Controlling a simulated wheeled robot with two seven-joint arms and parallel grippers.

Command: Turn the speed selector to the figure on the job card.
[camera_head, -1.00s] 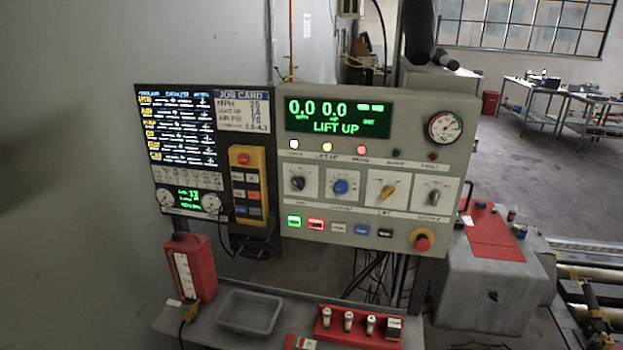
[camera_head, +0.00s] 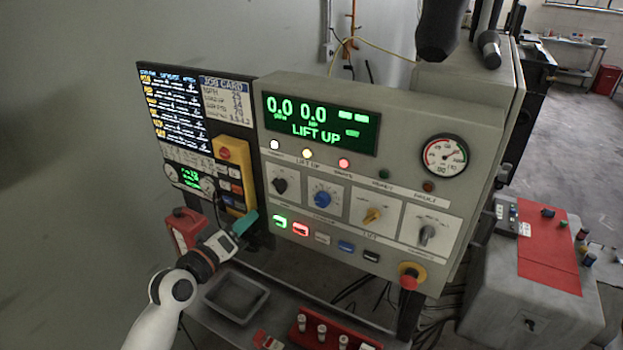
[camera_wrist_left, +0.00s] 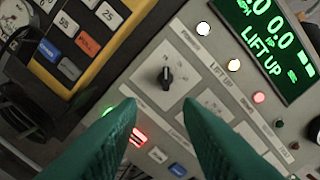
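The control panel (camera_head: 400,116) has a row of four rotary knobs: black (camera_head: 280,185), blue (camera_head: 322,199), yellow (camera_head: 372,216) and grey (camera_head: 427,234). Their small labels are too blurred to tell which is the speed selector. The job card (camera_head: 227,101) hangs left of the panel; its MPH line shows a figure I cannot read surely. My left gripper (camera_head: 247,224) is below and left of the black knob. In the left wrist view its green fingers (camera_wrist_left: 160,112) are apart and empty, with the black knob (camera_wrist_left: 166,77) beyond the gap, untouched. My right gripper is out of view.
A yellow pendant (camera_head: 231,155) with buttons hangs just left of the panel, close to my left gripper. Lit push buttons (camera_head: 300,229) sit below the knobs; a red emergency stop (camera_head: 409,281) is at lower right. A grey tray (camera_head: 236,300) lies below.

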